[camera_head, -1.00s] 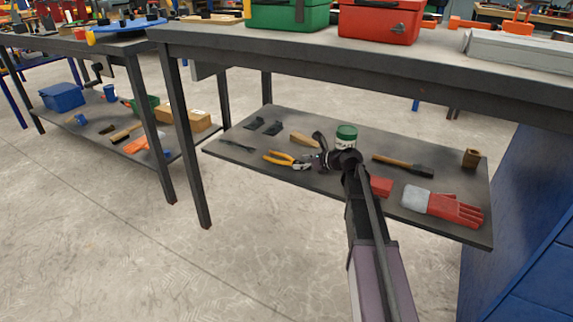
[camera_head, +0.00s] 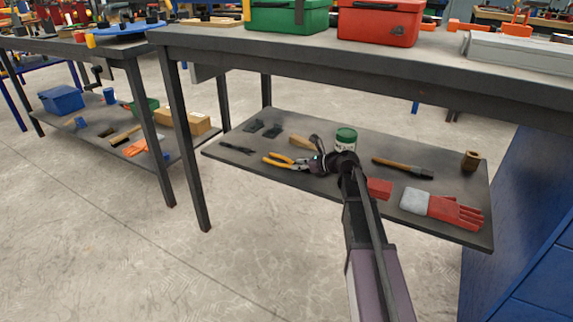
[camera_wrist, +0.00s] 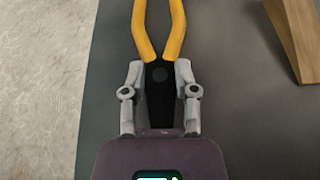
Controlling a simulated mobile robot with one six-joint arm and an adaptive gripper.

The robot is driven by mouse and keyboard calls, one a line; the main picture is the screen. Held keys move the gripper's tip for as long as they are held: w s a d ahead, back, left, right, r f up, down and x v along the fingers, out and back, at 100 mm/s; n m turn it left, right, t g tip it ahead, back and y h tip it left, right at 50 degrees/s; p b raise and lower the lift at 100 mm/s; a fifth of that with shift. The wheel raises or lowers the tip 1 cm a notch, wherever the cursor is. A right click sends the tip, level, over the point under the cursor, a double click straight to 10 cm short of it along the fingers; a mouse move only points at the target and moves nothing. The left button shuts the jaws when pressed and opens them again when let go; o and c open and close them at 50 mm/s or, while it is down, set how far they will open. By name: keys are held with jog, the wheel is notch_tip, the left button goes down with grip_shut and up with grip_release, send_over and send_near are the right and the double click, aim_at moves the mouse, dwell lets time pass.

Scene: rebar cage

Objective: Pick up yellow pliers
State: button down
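The yellow pliers (camera_head: 284,162) lie on the lower shelf (camera_head: 385,218) of the near bench, with yellow handles to the left and a dark head by my gripper (camera_head: 318,162). In the wrist view the pliers' yellow handles (camera_wrist: 160,32) point away from me. My gripper (camera_wrist: 160,76) has one finger on each side of the dark pivot and jaws. Both fingers look closed in against the head. The jaw tips are hidden by my gripper's palm. The handles still look level with the shelf.
The bench top (camera_head: 330,52) hangs over the shelf.

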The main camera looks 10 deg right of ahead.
jog(key=shift+r, duration=0.15)
dwell(0.3)
notch_tip(320, 180, up, 3)
jog(key=p, duration=0.3)
jog(key=s+r+p, duration=0.1)
jog(key=s+p, duration=0.1)
jog(key=s, duration=1.4)
jog(key=shift+d+r, duration=0.3)
jog(key=shift+d, duration=0.05)
notch_tip(320, 180, up, 16)
jog(key=p, duration=1.6)
jog(key=shift+s, duration=0.1)
